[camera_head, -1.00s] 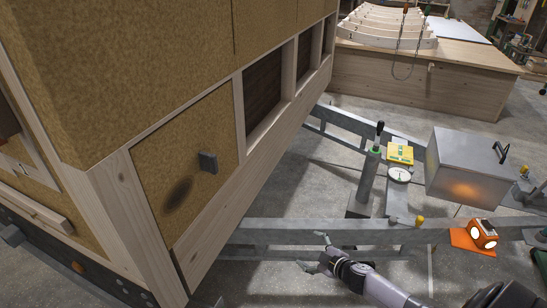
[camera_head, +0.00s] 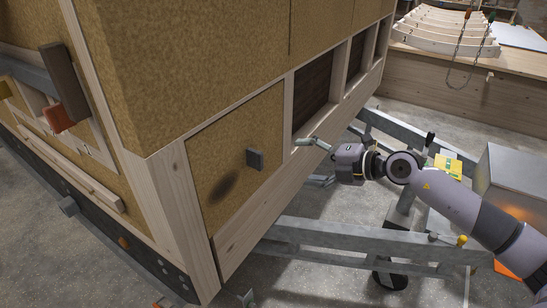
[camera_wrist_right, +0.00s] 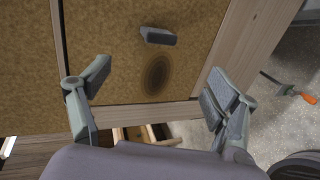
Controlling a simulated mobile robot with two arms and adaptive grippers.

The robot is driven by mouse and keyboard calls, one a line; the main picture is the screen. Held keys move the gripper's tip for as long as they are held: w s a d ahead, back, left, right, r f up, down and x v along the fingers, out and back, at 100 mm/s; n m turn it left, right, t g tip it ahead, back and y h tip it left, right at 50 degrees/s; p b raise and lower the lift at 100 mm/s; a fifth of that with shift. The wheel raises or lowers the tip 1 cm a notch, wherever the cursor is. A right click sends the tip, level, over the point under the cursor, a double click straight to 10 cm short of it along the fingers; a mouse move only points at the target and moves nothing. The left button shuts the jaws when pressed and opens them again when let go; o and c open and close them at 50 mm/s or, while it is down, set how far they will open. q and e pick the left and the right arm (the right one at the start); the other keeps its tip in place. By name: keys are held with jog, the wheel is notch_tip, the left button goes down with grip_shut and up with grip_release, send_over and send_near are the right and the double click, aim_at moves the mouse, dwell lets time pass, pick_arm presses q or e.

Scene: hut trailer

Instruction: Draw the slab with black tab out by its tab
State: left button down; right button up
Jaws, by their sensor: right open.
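The slab (camera_head: 226,128) is a tan, cork-like panel set in the pale wooden frame of the hut wall, with a dark round smudge low on it. Its black tab (camera_head: 255,159) sticks out from its face, right of the middle. The right wrist view shows the tab (camera_wrist_right: 158,36) and the slab (camera_wrist_right: 120,75) ahead, between the fingers. My right gripper (camera_head: 316,161) is open and empty, to the right of the tab and apart from it. Its spread fingers also show in the right wrist view (camera_wrist_right: 158,88). My left gripper is not in view.
The wooden corner post (camera_head: 186,215) stands left of the slab. A grey steel trailer beam (camera_head: 370,240) runs below my right arm. A metal box (camera_head: 510,190) stands at the right. An orange-handled tool (camera_wrist_right: 305,97) lies on the floor.

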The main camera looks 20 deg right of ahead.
aim_at(262, 159)
jog(key=p+x, duration=0.3)
jog(key=x, duration=1.2)
jog(key=shift+r, duration=0.15)
jog(key=shift+s, duration=0.1)
jog(key=shift+c, duration=0.4)
jog(key=c, duration=1.4)
jog(key=shift+r, duration=0.15)
jog(key=shift+c, duration=1)
jog(key=shift+d, duration=0.1)
jog(key=shift+r+p, duration=0.1)
jog(key=shift+p, duration=0.4)
jog(key=shift+s+d, duration=0.1)
